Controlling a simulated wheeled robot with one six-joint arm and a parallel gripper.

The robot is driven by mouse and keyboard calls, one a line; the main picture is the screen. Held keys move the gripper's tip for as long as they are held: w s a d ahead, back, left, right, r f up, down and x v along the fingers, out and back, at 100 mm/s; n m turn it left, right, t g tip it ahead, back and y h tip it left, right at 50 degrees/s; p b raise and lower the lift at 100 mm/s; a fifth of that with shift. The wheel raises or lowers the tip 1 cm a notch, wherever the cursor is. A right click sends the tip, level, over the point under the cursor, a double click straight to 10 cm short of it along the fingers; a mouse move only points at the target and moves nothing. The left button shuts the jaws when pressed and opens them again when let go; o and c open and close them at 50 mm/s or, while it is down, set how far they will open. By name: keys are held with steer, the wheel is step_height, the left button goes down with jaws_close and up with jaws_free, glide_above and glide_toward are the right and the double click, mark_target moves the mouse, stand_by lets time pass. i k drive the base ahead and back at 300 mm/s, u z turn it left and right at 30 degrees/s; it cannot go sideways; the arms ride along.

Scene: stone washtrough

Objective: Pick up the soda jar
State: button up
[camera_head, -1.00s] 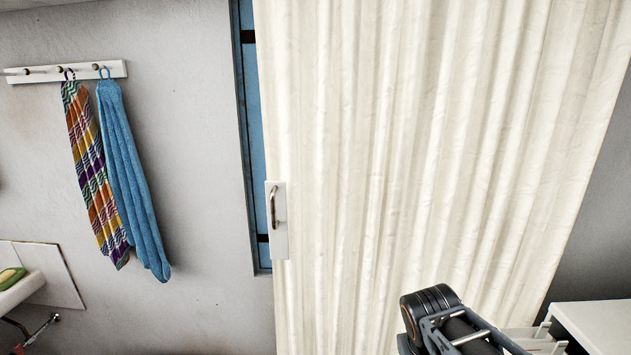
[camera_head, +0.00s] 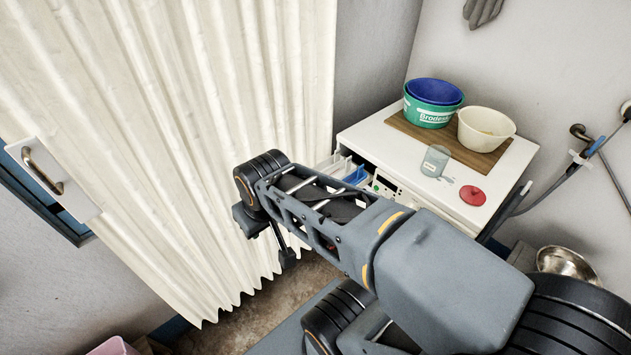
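A small see-through jar with a pale label (camera_head: 435,161), which looks like the soda jar, stands near the front edge of the white washing machine top (camera_head: 380,140). A red round lid (camera_head: 472,195) lies flat to its right. The label is too small to read. My arm crosses the lower middle of the view, in front of the machine. My gripper (camera_head: 287,258) seems to be the small dark end below the arm, against the curtain, left of and well apart from the jar. It is mostly hidden, and its fingers cannot be made out.
A green tub with a blue basin (camera_head: 433,97) and a cream bowl (camera_head: 486,128) stand on a brown board (camera_head: 425,136) behind the jar. An open detergent drawer (camera_head: 345,170) juts out in front. Hoses (camera_head: 545,185) hang right. A metal basin (camera_head: 567,264) is lower right.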

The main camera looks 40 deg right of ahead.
mark_target(436, 156)
steer(key=z, duration=0.1)
steer(key=k, duration=0.2)
steer(key=z, duration=0.85)
